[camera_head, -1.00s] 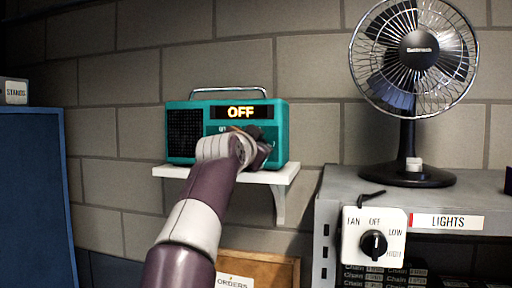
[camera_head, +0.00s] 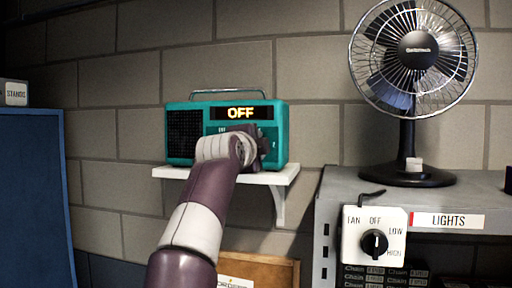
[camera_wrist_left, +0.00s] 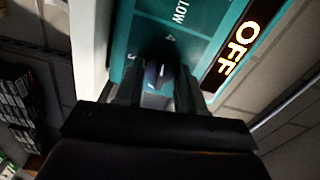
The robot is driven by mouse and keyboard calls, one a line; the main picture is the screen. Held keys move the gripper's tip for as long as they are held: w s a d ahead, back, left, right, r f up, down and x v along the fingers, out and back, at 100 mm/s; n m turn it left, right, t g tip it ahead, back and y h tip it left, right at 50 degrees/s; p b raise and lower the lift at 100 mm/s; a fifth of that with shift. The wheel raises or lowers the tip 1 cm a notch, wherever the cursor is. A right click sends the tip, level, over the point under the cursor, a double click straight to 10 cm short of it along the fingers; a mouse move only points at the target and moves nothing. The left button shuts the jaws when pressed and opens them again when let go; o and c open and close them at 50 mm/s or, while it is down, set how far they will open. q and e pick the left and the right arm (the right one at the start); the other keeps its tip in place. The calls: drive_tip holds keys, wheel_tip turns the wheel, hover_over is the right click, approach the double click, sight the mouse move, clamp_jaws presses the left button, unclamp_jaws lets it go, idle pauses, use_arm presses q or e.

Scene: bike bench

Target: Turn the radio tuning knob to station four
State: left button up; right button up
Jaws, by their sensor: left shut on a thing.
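The teal radio (camera_head: 182,119) stands on a white wall shelf, and its display (camera_head: 240,112) reads OFF in yellow. My left arm reaches up to the radio's front and hides most of its control face. In the left wrist view, the radio face (camera_wrist_left: 160,35) shows turned on its side, with the OFF display (camera_wrist_left: 236,45) at right. My left gripper (camera_wrist_left: 158,88) is shut on the dark tuning knob (camera_wrist_left: 158,74), with a finger on each side. A "4" mark shows just beyond the knob. My right gripper is not in view.
The white shelf (camera_head: 283,176) holds the radio. At right, a black fan (camera_head: 408,130) stands on a grey bench top (camera_head: 340,184). A fan switch plate (camera_head: 354,247) hangs below it. A blue panel (camera_head: 35,190) is at far left.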

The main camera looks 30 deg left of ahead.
use_arm(q)
drive_tip(key=shift+w+f+m, duration=0.1)
drive_tip(key=shift+f+m, duration=0.15)
drive_tip(key=shift+m, duration=0.55)
drive_tip(key=o, duration=1)
drive_tip(key=shift+r, duration=0.15)
drive_tip(key=shift+o, duration=0.2)
drive_tip(key=b+v, duration=0.6)
drive_tip(key=v, duration=0.6)
drive_tip(key=shift+s, duration=0.4)
